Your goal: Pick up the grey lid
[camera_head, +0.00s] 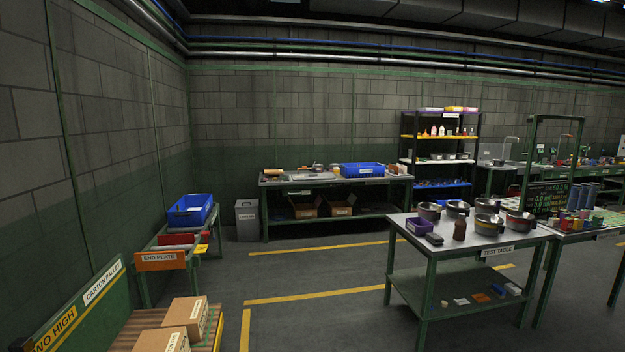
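I cannot make out a grey lid for certain at this distance. Several metal pots stand on the test table (465,258) at the right, among them a back-left pot (430,212), a front pot (488,225) and a pot with a reddish band (519,224). Whether any of them carries a lid is too small to tell. A small dark object (434,239) lies near the table's front edge, beside a brown bottle (460,230) and a purple bin (419,226). My gripper is not in view.
Cartons (186,315) sit on a pallet at the lower left. The end plate stand (160,257) holds a blue bin (190,210). A grey waste bin (247,222) stands beside the back workbench (325,180). The floor between pallet and test table is clear, with yellow lines.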

